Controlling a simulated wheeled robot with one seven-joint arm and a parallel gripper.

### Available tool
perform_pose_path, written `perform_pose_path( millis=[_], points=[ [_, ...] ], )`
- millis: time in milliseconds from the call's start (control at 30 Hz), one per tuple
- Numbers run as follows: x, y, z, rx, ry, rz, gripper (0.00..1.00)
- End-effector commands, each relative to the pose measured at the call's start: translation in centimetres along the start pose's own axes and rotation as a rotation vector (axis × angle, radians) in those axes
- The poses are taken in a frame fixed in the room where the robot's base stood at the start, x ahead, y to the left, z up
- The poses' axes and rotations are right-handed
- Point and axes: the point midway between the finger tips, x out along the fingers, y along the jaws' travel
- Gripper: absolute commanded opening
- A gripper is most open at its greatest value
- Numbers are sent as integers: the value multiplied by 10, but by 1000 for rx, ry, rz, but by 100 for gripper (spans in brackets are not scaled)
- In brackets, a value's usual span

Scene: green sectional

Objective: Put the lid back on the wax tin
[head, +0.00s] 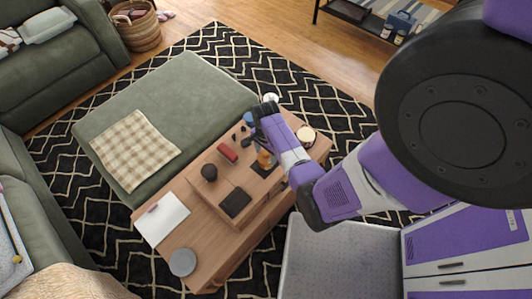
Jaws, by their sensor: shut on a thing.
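A small round tin with a cream-coloured face and dark rim (306,134) sits near the far right end of the wooden table (270,206); it looks like the open wax tin. My gripper (262,110) is above the table's far side, to the left of the tin and apart from it. A small pale round thing, likely the lid (270,98), shows at the gripper's end. The jaws are shut on it, but the fingers are small and dark, so the contact is hard to make out.
On the table are a red block (227,152), a dark round object (209,172), a dark square pad (235,203), a small orange-brown item (265,159), white paper (162,218) and a grey disc (182,262). A green ottoman (165,95) stands beside the table.

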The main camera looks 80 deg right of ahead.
Motion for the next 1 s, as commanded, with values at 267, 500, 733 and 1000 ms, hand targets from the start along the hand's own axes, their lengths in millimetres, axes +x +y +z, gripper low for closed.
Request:
perform_pose_path(
  millis=[267,500,733,1000],
  points=[
    [0,0,0,0,0,0,24],
    [0,0,0,0,0,0,88],
    [0,0,0,0,0,0,100],
    [-1,0,0,0,0,0,100]
  ],
)
